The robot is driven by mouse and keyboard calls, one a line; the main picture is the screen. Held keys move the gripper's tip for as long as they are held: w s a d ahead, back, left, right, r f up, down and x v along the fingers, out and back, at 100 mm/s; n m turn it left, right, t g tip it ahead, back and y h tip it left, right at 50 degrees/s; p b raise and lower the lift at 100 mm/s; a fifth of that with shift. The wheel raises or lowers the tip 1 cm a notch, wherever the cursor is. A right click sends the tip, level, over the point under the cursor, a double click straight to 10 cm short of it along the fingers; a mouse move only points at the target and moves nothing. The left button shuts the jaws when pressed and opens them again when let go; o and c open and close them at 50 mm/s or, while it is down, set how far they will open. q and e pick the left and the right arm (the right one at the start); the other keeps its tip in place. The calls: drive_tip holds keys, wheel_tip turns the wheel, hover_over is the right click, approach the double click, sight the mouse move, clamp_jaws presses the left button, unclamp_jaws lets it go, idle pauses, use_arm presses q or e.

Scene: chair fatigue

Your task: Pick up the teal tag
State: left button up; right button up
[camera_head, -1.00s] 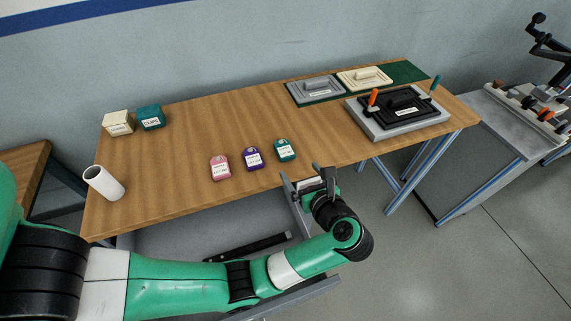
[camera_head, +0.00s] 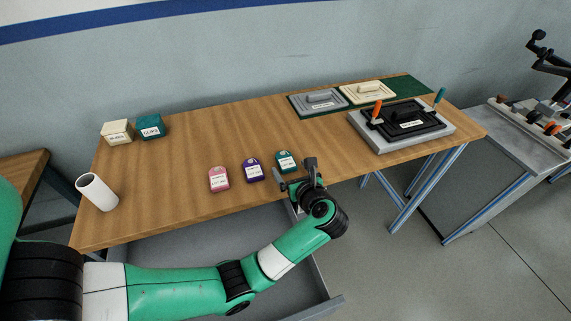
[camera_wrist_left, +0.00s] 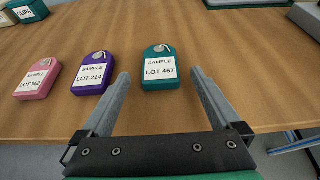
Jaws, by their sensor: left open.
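The teal tag (camera_head: 286,162) lies flat on the wooden table near its front edge, rightmost of a row of three. In the left wrist view the teal tag (camera_wrist_left: 160,68) reads "SAMPLE LOT 467" and has a metal eyelet at its far end. My left gripper (camera_head: 296,172) is at the table's front edge, just short of the teal tag. In the left wrist view my left gripper (camera_wrist_left: 160,82) is open and empty, with the near end of the tag between the lines of its fingers; contact cannot be told. My right gripper is not in view.
A purple tag (camera_head: 253,170) and a pink tag (camera_head: 219,179) lie left of the teal one. A white cylinder (camera_head: 97,192), cream box (camera_head: 117,132) and teal box (camera_head: 151,127) stand at left. A grey fixture (camera_head: 402,125) with two handles is at right. The table's middle is clear.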

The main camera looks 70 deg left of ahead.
use_arm(q)
drive_tip(key=shift+a+f, duration=0.25)
drive_tip(key=shift+a, duration=0.45)
drive_tip(key=shift+w, duration=0.1)
drive_tip(key=shift+d, duration=0.1)
drive_tip(key=c, duration=1.4)
drive_tip(key=shift+r, duration=0.1)
drive_tip(key=shift+c, duration=0.2)
